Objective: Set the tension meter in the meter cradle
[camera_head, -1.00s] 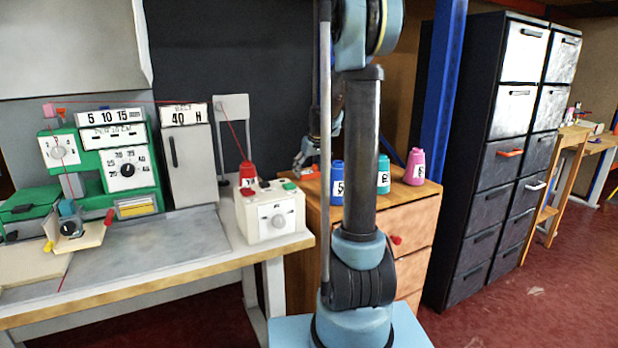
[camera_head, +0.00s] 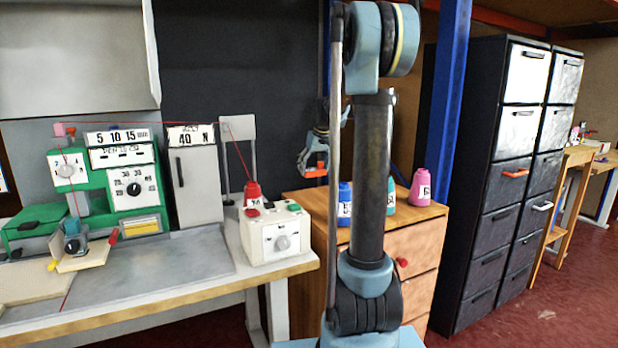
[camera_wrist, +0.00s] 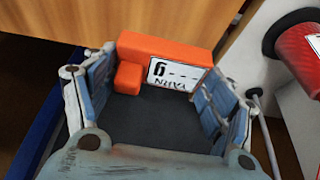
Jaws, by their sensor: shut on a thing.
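My gripper (camera_head: 317,160) is shut on an orange block with a white label, which looks like the tension meter (camera_head: 315,172). I cannot make out the meter cradle in either view.
The drawer unit (camera_head: 408,250) carries blue (camera_head: 344,205), teal (camera_head: 391,196) and pink (camera_head: 420,187) cones. Left of it, the workbench (camera_head: 180,302) holds a white dial box (camera_head: 277,238) with a red cone (camera_head: 252,197) and a green machine (camera_head: 100,220).

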